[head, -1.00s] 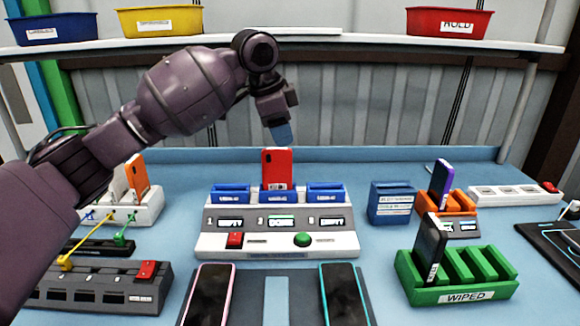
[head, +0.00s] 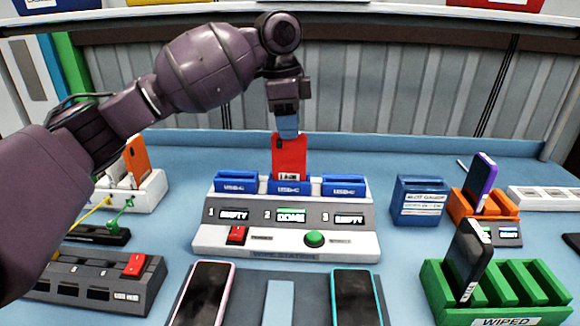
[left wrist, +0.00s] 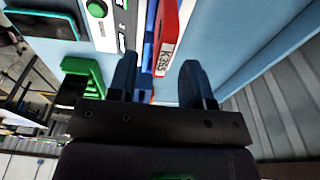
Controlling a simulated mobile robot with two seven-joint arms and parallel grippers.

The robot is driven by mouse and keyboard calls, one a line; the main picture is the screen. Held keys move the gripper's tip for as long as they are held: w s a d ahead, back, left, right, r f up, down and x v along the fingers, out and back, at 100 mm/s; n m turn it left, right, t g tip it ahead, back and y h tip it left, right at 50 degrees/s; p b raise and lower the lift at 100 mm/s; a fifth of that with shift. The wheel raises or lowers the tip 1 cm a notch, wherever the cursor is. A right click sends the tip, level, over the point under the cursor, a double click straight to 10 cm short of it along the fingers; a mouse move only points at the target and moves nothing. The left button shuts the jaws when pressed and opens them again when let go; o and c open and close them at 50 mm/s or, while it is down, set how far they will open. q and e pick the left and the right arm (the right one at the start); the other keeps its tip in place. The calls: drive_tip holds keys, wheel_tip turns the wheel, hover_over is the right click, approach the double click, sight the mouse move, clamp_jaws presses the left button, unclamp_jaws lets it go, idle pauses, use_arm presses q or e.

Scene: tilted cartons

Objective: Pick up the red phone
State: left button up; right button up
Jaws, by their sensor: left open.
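The red phone (head: 289,157) stands upright in the middle blue slot of the wipe station (head: 285,245), where the small display for slot 2 reads DONE. My left gripper (head: 288,132) points down just above the phone's top edge. In the left wrist view the fingers (left wrist: 160,85) are open, and the red phone (left wrist: 168,35) with its white label shows beyond them, roughly in line with the gap. I cannot tell whether the fingertips overlap the phone's top. My right gripper is in neither view.
Blue slots on both sides of the phone are empty. A green WIPED rack (head: 505,292) holding a dark phone (head: 468,260) stands at front right. An orange holder (head: 485,203) with a purple phone is behind it. Two phones (head: 207,292) lie in front of the station.

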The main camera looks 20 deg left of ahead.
sight(290, 144)
use_arm(q)
drive_tip(key=f, duration=0.1)
drive_tip(key=f+b, duration=0.1)
drive_tip(key=f, duration=0.3)
drive_tip(key=shift+w, duration=0.25)
drive_tip(key=shift+s+r, duration=0.1)
drive_tip(key=shift+r, duration=0.1)
drive_tip(key=shift+c, duration=0.8)
clamp_jaws()
